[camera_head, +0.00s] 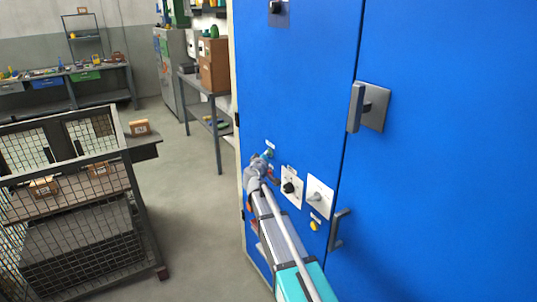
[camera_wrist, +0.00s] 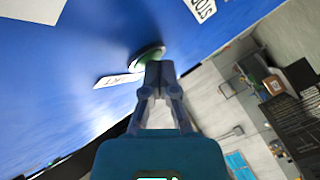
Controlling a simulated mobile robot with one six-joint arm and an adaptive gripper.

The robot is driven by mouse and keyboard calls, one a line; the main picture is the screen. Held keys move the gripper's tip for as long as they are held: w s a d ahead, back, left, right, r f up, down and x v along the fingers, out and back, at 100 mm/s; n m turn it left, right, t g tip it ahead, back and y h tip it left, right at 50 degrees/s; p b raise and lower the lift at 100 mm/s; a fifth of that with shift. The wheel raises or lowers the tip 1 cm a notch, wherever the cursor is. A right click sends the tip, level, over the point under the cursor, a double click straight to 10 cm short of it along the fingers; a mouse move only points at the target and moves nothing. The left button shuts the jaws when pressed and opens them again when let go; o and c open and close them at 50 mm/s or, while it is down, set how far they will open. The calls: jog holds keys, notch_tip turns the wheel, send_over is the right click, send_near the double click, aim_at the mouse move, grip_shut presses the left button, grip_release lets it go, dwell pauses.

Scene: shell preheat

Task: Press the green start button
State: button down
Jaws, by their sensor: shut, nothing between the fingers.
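The green start button (camera_wrist: 148,53) shows in the wrist view on the blue cabinet face (camera_wrist: 75,50), partly hidden behind my fingertips. A white label (camera_wrist: 118,80) ending in "RT" lies beside it. My gripper (camera_wrist: 159,68) is shut and empty, its fingertips right in front of the button and overlapping its lower right edge in the picture. I cannot tell whether they touch it. In the head view my gripper (camera_head: 260,162) is close to the left part of the cabinet's control panel and hides much of what is there.
A white "STOP" label (camera_wrist: 202,8) is near the button. The cabinet also has a black knob (camera_head: 290,187), a grey switch (camera_head: 317,196), a yellow button (camera_head: 314,226) and door handles (camera_head: 357,106). A mesh cart (camera_head: 75,215) stands left, with clear floor between.

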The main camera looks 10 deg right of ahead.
jog(key=shift+a, duration=0.1)
jog(key=shift+s+a, duration=0.3)
jog(key=shift+a, duration=0.35)
dwell(0.4)
jog(key=shift+s+a, duration=0.3)
jog(key=shift+a, duration=0.5)
jog(key=shift+s+a, duration=0.3)
jog(key=shift+a, duration=0.45)
jog(key=shift+s+a, duration=0.3)
jog(key=shift+a, duration=0.5)
